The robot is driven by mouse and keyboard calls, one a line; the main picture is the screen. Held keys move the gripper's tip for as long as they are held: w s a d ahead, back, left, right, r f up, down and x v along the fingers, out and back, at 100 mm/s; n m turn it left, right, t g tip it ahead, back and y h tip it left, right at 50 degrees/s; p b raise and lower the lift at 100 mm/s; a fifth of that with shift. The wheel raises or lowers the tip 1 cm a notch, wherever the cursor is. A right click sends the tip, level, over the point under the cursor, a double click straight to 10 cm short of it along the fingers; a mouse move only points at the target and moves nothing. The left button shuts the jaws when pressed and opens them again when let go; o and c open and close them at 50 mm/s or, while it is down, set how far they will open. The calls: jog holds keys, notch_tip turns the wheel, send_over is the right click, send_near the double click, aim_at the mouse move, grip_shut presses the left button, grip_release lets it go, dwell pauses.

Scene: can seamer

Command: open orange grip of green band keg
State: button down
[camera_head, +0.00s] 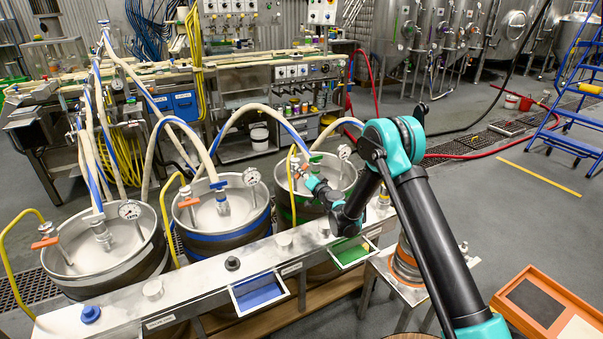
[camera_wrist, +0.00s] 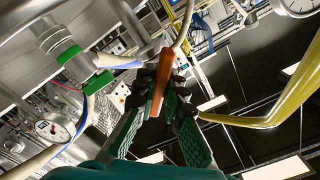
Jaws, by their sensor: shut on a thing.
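The green band keg (camera_head: 284,206) stands at the right end of the row of three kegs, partly hidden behind my arm. My gripper (camera_head: 309,181) reaches over its top from the right. In the wrist view my gripper (camera_wrist: 161,92) has its two green, dark-tipped fingers closed around the orange grip (camera_wrist: 154,112), which lies between them as a narrow bar. The grip's link to its valve is hidden by the fingers. A metal coupler with a green fitting (camera_wrist: 70,55) shows at the left in the wrist view.
The blue band keg (camera_head: 222,242) and another keg (camera_head: 105,262) stand to the left, each with an orange grip, gauge and hoses. A metal rail (camera_head: 205,283) with blue and green trays (camera_head: 350,252) runs in front. A yellow hose (camera_wrist: 285,100) passes close right of my fingers.

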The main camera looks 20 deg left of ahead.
jog(key=c, duration=1.6)
grip_release()
jog(key=shift+v, duration=3.8)
